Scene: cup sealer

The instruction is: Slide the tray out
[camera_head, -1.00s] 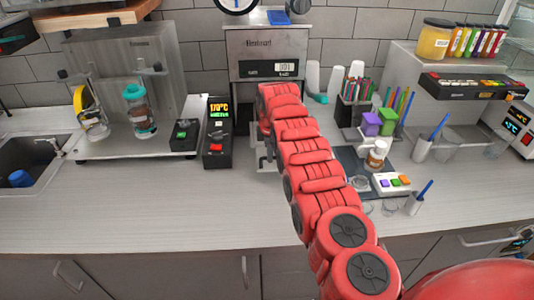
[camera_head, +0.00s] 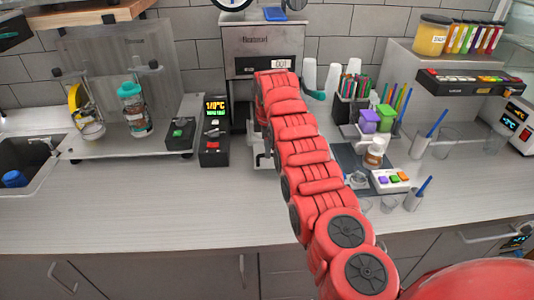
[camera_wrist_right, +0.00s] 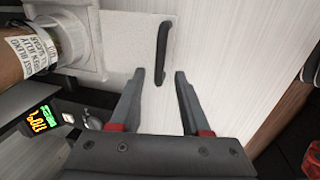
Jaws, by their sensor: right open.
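The cup sealer (camera_head: 262,45) is a grey metal machine at the back centre of the counter. In the right wrist view, the flat white tray (camera_wrist_right: 122,32) carries an upright black bar handle (camera_wrist_right: 162,50). A labelled cup (camera_wrist_right: 45,42) sits at the tray's left end, partly cut off by the frame. In the head view my right arm hides this gripper and most of the tray. My left gripper is not in view.
A black control box (camera_head: 216,135) with a lit display stands left of the sealer. A stand with bottles (camera_head: 135,108) is further left. Cups, pens and a white button box (camera_head: 389,181) crowd the right side. The front left counter (camera_head: 130,210) is clear.

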